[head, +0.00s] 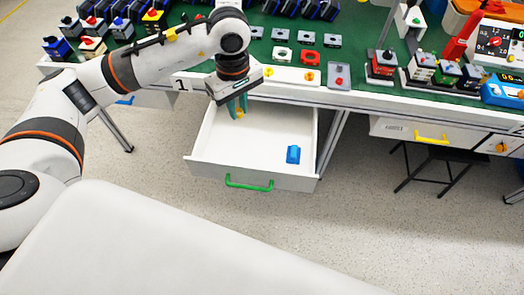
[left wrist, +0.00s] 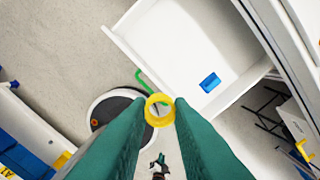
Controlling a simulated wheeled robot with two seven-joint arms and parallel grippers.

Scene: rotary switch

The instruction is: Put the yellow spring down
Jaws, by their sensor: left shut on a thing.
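In the left wrist view the yellow spring (left wrist: 159,110) shows as a ring between the tips of the two green fingers (left wrist: 160,108). The drawer (left wrist: 165,38) has a green handle (head: 249,183) on its front. A blue block (head: 293,155) lies on the drawer floor at the right; it also shows in the left wrist view (left wrist: 210,82).
The green-topped workbench (head: 190,56) stands above and behind the drawer, with switch parts and devices on it. The middle and left of the drawer floor are clear.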

